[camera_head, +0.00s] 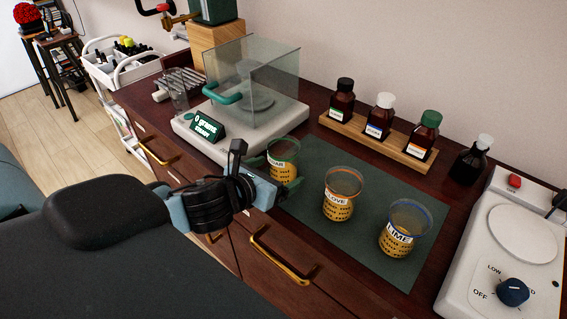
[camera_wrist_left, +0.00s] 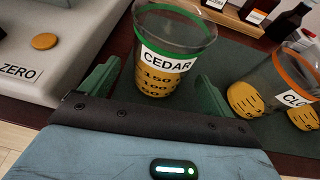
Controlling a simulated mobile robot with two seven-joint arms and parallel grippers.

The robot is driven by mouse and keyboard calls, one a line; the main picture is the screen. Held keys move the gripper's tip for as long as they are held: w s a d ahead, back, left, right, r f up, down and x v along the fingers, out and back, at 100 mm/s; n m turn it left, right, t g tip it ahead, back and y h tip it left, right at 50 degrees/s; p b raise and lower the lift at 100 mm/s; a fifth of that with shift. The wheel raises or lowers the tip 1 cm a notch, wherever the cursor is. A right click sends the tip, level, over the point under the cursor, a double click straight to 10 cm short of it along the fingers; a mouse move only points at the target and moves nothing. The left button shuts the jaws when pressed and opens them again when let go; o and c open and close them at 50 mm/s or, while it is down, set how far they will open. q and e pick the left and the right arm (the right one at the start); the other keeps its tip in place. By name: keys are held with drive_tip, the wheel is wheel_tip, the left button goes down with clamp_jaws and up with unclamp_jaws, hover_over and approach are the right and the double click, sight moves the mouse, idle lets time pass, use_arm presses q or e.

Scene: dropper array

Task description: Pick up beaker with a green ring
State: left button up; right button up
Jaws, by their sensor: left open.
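The beaker with a green ring (camera_head: 282,155) stands upright on the dark green mat, at the left of a row of beakers. In the left wrist view this beaker (camera_wrist_left: 172,52) has a label reading CEDAR and yellow liquid or markings low down. My left gripper (camera_head: 278,178) is open, with its green fingers (camera_wrist_left: 155,85) on either side of the beaker's lower part. I cannot tell whether the fingers touch the glass. The gripper partly hides the beaker's base. My right gripper is not in view.
An orange-ringed CLOVE beaker (camera_head: 341,193) and a blue-ringed LIME beaker (camera_head: 404,228) stand to the right on the mat (camera_head: 330,235). A balance (camera_head: 190,130) with a glass shield is left behind. Bottles on a wooden rack (camera_head: 370,139) stand behind. A hotplate (camera_head: 510,250) is far right.

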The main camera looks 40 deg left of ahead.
use_arm(q)
drive_tip(key=shift+x, duration=0.9)
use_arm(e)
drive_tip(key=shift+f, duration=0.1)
use_arm(q)
drive_tip(key=shift+r, duration=0.1)
drive_tip(key=c, duration=1.4)
drive_tip(key=shift+o, duration=0.2)
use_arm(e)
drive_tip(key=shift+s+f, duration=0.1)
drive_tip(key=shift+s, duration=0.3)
use_arm(q)
drive_tip(key=shift+r, duration=0.2)
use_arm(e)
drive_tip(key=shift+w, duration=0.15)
